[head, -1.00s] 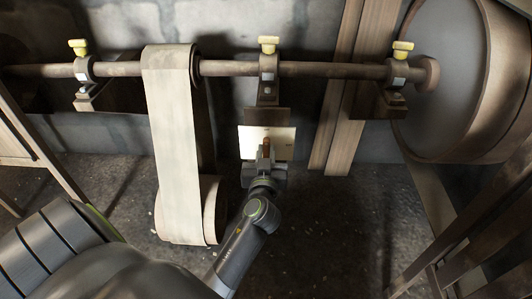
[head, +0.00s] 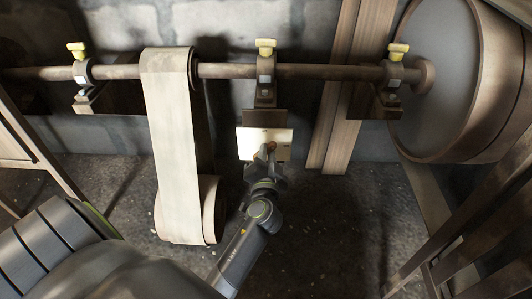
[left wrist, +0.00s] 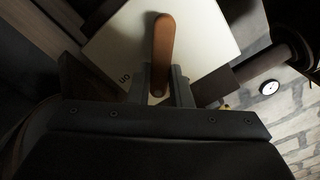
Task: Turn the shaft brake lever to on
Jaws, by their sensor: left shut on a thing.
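The shaft brake lever (head: 271,146) is a short brown-orange handle on a pale square plate (head: 247,138) below the middle shaft bearing. My left gripper (head: 265,160) reaches up to it from below and is shut on it. In the left wrist view the lever (left wrist: 164,35) runs up from between the two fingers (left wrist: 163,80), across the plate (left wrist: 205,35). A small dark marking (left wrist: 125,78), apparently "on" seen upside down, is on the plate to the left of the lever. My right gripper is not in view.
A horizontal shaft (head: 330,71) runs along the wall through several bearings with yellow caps. A wide pale belt (head: 172,140) hangs left of my left arm. A large drum (head: 445,80) stands at the right, with wooden posts (head: 338,100) beside the plate.

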